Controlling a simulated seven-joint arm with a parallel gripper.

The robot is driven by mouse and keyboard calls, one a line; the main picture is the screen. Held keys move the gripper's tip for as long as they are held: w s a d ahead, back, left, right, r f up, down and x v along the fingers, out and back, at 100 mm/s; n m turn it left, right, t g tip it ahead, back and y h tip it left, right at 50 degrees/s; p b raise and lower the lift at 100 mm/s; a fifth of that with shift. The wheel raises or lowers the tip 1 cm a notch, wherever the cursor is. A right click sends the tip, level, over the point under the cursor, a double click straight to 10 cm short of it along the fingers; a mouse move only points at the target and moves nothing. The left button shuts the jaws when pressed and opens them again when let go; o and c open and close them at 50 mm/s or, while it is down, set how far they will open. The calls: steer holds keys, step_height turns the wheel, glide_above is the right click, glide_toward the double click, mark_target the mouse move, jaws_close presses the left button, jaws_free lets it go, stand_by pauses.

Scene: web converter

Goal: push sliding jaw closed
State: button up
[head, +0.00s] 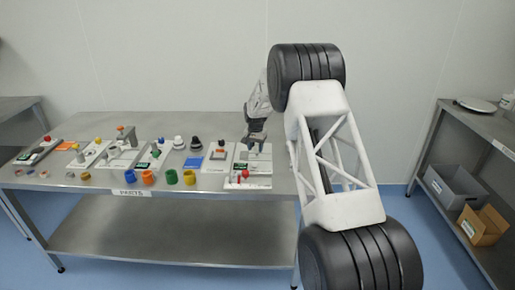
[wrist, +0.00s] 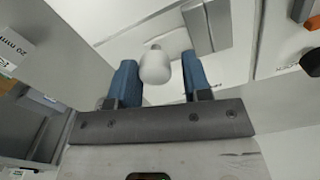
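My gripper (head: 256,138) is over the right end of the long table, just above a light grey fixture (head: 252,157). In the wrist view my gripper (wrist: 160,82) has its two blue fingertips well apart, so it is open. A white rounded knob (wrist: 155,64) shows between the fingertips, with a small gap on the right; whether it touches the left finger I cannot tell. Beyond it is a pale fixture surface with a grey block (wrist: 208,25). Which part is the sliding jaw is not clear, and its opening is too small to tell in the head view.
Several small fixtures and coloured rings (head: 145,177) cover the steel table (head: 180,232) left of my gripper. A red-knobbed unit (head: 246,178) is at its front edge. A block labelled 20 mm (wrist: 14,44) is left in the wrist view. A side shelf holds a grey bin (head: 453,187) and cardboard box (head: 483,225).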

mark_target(256, 148)
steer(key=o, duration=0.3)
steer(key=shift+r, duration=3.9)
steer(key=shift+s+r, duration=0.1)
